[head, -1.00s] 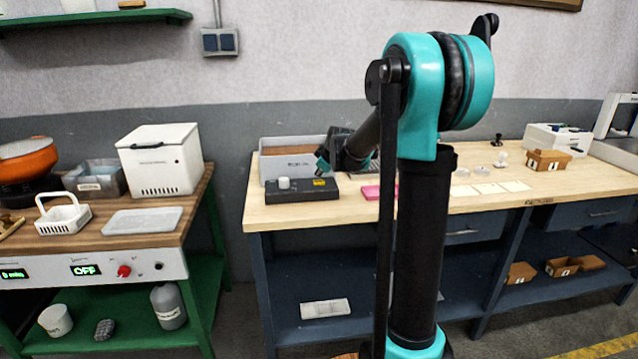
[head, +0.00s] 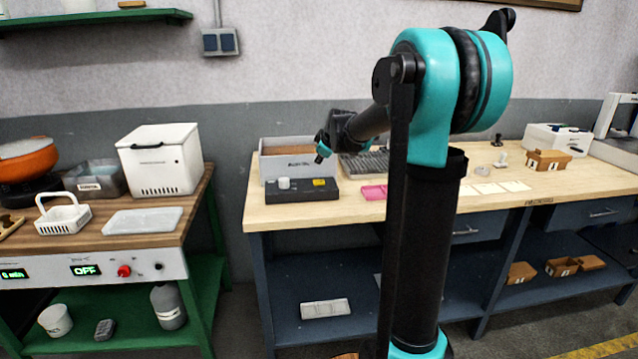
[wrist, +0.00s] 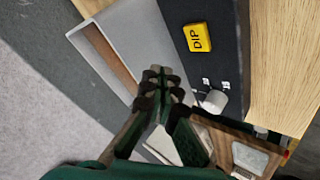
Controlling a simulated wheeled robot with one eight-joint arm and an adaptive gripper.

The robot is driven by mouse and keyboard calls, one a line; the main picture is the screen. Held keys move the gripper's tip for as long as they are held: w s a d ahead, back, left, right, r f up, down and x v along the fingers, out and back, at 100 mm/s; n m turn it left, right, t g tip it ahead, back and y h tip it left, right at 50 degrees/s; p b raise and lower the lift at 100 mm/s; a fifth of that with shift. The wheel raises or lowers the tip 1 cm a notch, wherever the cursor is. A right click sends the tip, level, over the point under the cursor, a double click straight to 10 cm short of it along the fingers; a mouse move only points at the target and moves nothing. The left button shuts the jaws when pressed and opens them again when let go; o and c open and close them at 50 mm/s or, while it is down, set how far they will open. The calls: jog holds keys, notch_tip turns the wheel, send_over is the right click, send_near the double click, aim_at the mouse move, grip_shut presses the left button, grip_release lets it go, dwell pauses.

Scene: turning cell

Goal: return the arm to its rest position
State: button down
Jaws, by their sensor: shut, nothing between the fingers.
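My gripper (head: 320,156) hangs at the end of my raised arm, in the air in front of the grey bin on the wooden bench. In the wrist view its fingertips (wrist: 162,80) meet and hold nothing. My gripper appears clear of the box and the bin.
The grey bin (head: 280,172) stands behind the control box. A pink item (head: 374,192) and a dark ribbed tray (head: 364,165) lie nearby, partly behind my arm. A green-framed table at left holds a white box (head: 160,160) and an orange pot (head: 27,160).

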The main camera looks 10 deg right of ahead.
jog(key=shift+s, duration=0.1)
jog(key=s+d+f+m+g, duration=0.1)
jog(key=s+f+m, duration=0.2)
jog(key=s+f, duration=0.4)
jog(key=s+d+f+m+g+h, duration=0.1)
jog(key=s+f+m, duration=0.3)
jog(key=s, duration=1.6)
jog(key=s+d+f+m+g+h, duration=0.1)
jog(key=s+f+m, duration=0.3)
jog(key=s+f, duration=0.6)
jog(key=s+d+g, duration=0.1)
jog(key=s, duration=0.2)
jog(key=shift+s+f+g, duration=0.25)
jog(key=shift+s+g, duration=0.1)
jog(key=shift+g, duration=0.05)
dwell(3.5)
